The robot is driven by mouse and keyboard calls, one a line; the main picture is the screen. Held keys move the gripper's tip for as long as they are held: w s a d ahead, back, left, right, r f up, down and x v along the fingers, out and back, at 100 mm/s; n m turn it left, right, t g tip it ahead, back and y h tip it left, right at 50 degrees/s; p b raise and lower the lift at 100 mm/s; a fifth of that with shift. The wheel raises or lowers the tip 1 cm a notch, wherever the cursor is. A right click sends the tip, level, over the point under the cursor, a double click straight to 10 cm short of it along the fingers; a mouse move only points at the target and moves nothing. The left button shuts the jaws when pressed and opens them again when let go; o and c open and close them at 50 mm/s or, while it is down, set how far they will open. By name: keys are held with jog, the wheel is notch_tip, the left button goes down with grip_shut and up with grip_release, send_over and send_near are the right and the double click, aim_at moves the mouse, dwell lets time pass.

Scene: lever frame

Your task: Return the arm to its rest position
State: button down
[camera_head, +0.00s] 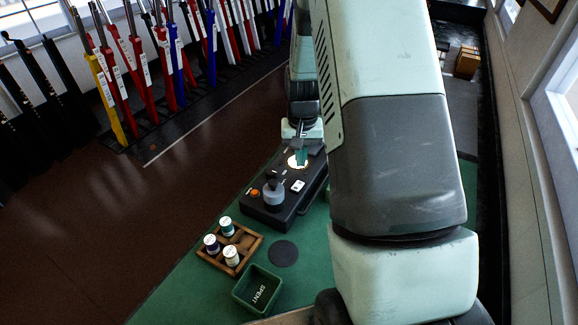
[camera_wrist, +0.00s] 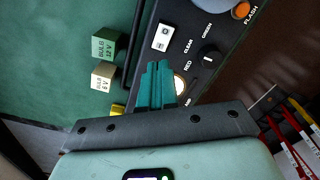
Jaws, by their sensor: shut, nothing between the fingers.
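My gripper (camera_head: 301,156) is shut and empty, above the far end of a black control box (camera_head: 285,195) on the green table. In the wrist view its teal fingers (camera_wrist: 157,82) are closed together over the edge of the box panel (camera_wrist: 193,35). A lit round lens (camera_wrist: 180,87) shows just beside the fingertips. My arm runs from the right foreground to the gripper and hides much of the table's right side. Whether the fingertips touch the panel, I cannot tell.
The box carries a knob (camera_wrist: 210,55), a white switch (camera_wrist: 163,37) and an orange button (camera_wrist: 241,10). Two bulb cartons (camera_wrist: 106,44) lie beside it. A wooden tray (camera_head: 246,257) of capped containers and a SPENT bin (camera_head: 239,297) stand nearer. Coloured levers (camera_head: 170,65) line the back.

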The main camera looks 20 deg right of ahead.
jog(key=shift+r, duration=0.1)
jog(key=s+a+r+n+t, duration=0.1)
jog(key=s+a+r, duration=0.15)
jog(key=r, duration=0.45)
jog(key=s+a+r+t, duration=0.1)
jog(key=s+r, duration=0.3)
jog(key=r, duration=0.4)
jog(key=s+a+r+n+t, duration=0.1)
jog(key=s+a+r, duration=0.15)
jog(key=r, duration=0.45)
jog(key=s+r+t, duration=0.1)
jog(key=s+r, duration=0.1)
jog(key=s, duration=0.3)
jog(key=s+a+r+n, duration=0.1)
jog(key=s+r, duration=0.2)
jog(key=s, duration=0.3)
jog(key=s+a+r+t, duration=0.1)
jog(key=s+r, duration=0.2)
jog(key=s, duration=0.3)
jog(key=shift+t, duration=0.3)
jog(key=shift+r, duration=0.1)
